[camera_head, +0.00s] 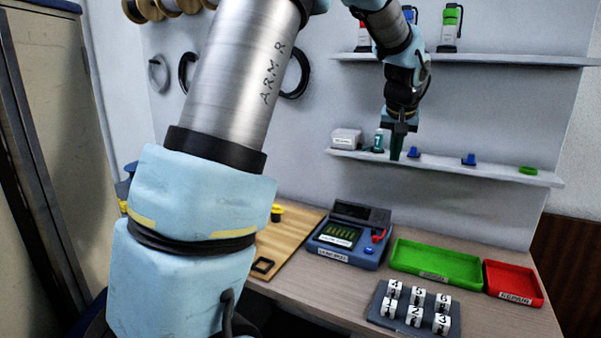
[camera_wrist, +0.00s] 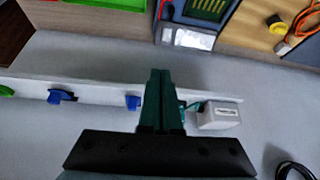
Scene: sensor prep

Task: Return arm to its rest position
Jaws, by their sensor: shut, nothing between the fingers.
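My arm reaches up and across the head view, with its far end hanging in front of the back wall. My gripper (camera_head: 396,152) points down by the lower wall shelf (camera_head: 470,172). Its two dark green fingers are together, with nothing between them. In the wrist view my gripper (camera_wrist: 161,80) shows as two green fingers side by side, in front of the shelf's edge (camera_wrist: 90,90). Whether the fingers touch the shelf cannot be told.
The lower shelf holds a white box (camera_head: 346,138), blue pieces (camera_head: 469,160) and a green ring (camera_head: 528,170). Below are a blue device (camera_head: 347,236), a green tray (camera_head: 435,263), a red tray (camera_head: 514,283) and a rack of numbered white blocks (camera_head: 414,316).

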